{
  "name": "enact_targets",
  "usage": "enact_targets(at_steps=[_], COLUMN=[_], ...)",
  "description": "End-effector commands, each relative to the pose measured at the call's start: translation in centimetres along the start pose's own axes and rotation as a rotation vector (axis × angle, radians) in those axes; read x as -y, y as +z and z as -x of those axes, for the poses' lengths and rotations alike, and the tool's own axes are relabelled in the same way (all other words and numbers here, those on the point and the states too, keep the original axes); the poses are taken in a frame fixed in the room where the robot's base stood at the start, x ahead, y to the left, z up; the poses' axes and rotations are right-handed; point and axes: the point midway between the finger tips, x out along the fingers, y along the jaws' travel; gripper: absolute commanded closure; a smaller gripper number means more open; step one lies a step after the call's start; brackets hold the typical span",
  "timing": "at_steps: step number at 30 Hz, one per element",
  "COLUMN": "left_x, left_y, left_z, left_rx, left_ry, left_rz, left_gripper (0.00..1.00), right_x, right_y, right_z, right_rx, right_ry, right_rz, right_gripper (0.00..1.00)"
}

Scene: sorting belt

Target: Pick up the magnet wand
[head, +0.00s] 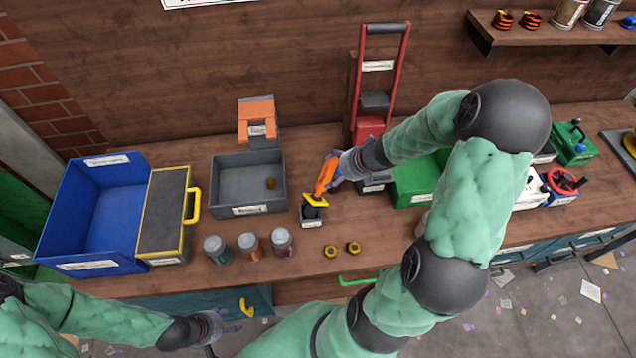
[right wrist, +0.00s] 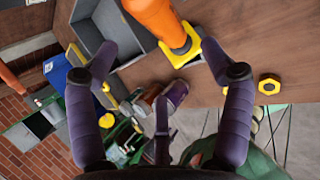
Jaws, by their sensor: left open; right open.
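The magnet wand (head: 325,177) has an orange handle and a yellow lower end, and stands tilted at a small dark labelled holder (head: 311,222) on the bench. In the right wrist view the wand (right wrist: 160,20) shows large, ahead of and between the spread fingers. My right gripper (head: 337,168) is open beside the orange handle; it also shows in the right wrist view (right wrist: 160,58). I cannot tell whether a finger touches the wand. My left gripper (head: 218,325) is open and empty, low in front of the bench.
A grey bin (head: 248,209) with something small inside stands left of the wand. Further left are a yellow-edged dark box (head: 165,215) and a blue bin (head: 60,235). Jars (head: 249,246) and two yellow nuts (head: 353,248) lie near the front edge. A red hand truck (head: 399,60) stands behind.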

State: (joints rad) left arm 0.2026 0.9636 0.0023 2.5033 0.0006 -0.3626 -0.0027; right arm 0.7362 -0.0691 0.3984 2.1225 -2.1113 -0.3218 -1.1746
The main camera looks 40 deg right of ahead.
Motion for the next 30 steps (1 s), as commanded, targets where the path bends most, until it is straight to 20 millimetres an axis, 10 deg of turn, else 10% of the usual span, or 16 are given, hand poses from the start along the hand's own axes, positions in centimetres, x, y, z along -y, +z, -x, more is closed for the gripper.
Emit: enact_targets(at_steps=[30], left_x=[1.7], left_y=[-0.2], left_z=[-4.8], left_rx=[0.000], left_ry=[0.000], left_rz=[0.000], left_gripper=[0.41], right_x=[0.0], right_y=[-0.1], right_z=[-10.2], right_rx=[-0.001], right_ry=[0.001], right_rz=[-0.006], right_gripper=[0.19])
